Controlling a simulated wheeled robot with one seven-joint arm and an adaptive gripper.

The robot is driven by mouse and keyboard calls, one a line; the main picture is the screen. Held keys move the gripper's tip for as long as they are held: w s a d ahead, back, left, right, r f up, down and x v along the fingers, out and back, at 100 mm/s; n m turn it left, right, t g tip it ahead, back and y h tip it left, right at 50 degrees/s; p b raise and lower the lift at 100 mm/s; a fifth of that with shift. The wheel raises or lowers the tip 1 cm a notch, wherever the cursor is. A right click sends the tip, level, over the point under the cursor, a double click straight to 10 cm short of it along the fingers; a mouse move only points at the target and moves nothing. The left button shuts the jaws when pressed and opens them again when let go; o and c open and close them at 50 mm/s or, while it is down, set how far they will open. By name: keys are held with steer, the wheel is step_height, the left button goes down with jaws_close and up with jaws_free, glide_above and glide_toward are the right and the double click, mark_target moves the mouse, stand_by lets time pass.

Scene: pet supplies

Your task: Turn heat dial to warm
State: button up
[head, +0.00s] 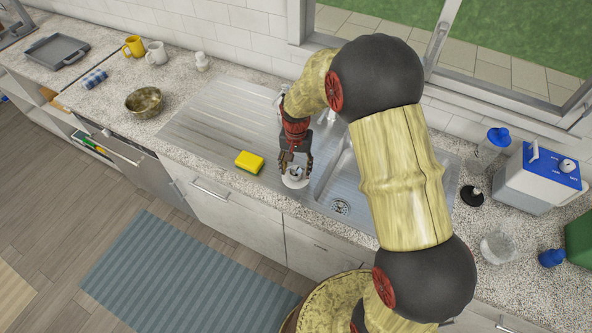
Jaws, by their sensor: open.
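My gripper (296,166) hangs fingers down at the front of the sink, near the middle of the view. Its fingers are spread around or just above a small white round object (295,182). I cannot tell whether they touch it, or whether it is a dial. A white box with a blue top (540,178) stands on the counter at the right. A round white knob (568,165) sits on that blue top, with small markings I cannot read. My gripper is well to the left of this box.
A yellow sponge (249,162) lies left of my gripper. The sink drain (341,206) is to its right. A bowl (144,102) and mugs (134,46) stand on the left counter. A clear jar (498,243) and a blue-capped bottle (492,146) stand near the box.

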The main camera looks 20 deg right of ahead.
mark_target(296, 171)
step_height(296, 171, up, 10)
steer(key=shift+f, duration=0.15)
stand_by(0.7)
steer(key=s+r+n+t+b, duration=0.2)
steer(key=s+r, duration=0.5)
steer(key=s, duration=0.6)
steer(key=s+r+n+t+b, duration=0.3)
steer(key=s+r, duration=0.5)
steer(key=s, duration=0.4)
steer(key=shift+s+r+n+t, duration=0.3)
steer(key=shift+s+n, duration=0.1)
steer(key=shift+n, duration=0.1)
